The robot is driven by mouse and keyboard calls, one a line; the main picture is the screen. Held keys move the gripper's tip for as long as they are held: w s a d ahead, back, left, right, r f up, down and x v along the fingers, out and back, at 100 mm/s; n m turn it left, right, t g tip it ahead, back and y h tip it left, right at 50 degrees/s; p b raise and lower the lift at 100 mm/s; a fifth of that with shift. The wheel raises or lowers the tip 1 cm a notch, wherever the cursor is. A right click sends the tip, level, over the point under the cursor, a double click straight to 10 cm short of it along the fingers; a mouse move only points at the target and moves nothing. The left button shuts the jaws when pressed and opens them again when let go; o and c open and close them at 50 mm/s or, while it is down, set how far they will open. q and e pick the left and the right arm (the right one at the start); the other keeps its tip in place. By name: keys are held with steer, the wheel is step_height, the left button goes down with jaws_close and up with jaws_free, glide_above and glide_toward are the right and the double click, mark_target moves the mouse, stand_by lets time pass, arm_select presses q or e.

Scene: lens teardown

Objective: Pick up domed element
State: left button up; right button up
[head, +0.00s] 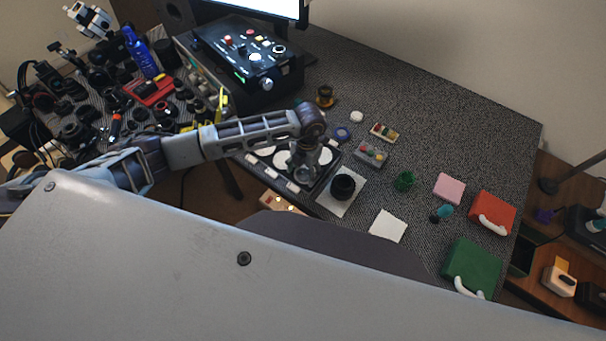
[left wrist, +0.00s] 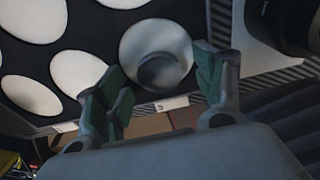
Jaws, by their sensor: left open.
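The domed element (left wrist: 157,54) is a round, glossy, translucent grey-white piece with a dark reflection in it. It sits in a dark tray (left wrist: 100,33) with pale round discs, near the edge with the small label tabs. My left gripper (left wrist: 158,88) is open, its green-padded fingers on either side of the element's near edge; I cannot tell whether they touch it. In the head view my left gripper (head: 304,158) points down over the tray (head: 318,184) and hides part of it, including the element. My right gripper is not in view.
A black lens barrel (head: 342,187) stands on a white sheet right of the tray, close to my gripper. A grey box with coloured buttons (head: 370,153) and a blue ring (head: 342,133) lie behind. A control box (head: 248,55) stands at the back.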

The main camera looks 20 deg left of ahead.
mark_target(303, 173)
arm_select(q)
steer(key=shift+c, duration=0.4)
steer(key=c, duration=1)
steer(key=shift+r, duration=0.1)
steer(key=shift+r+b, duration=0.35)
steer(key=shift+r, duration=4.55)
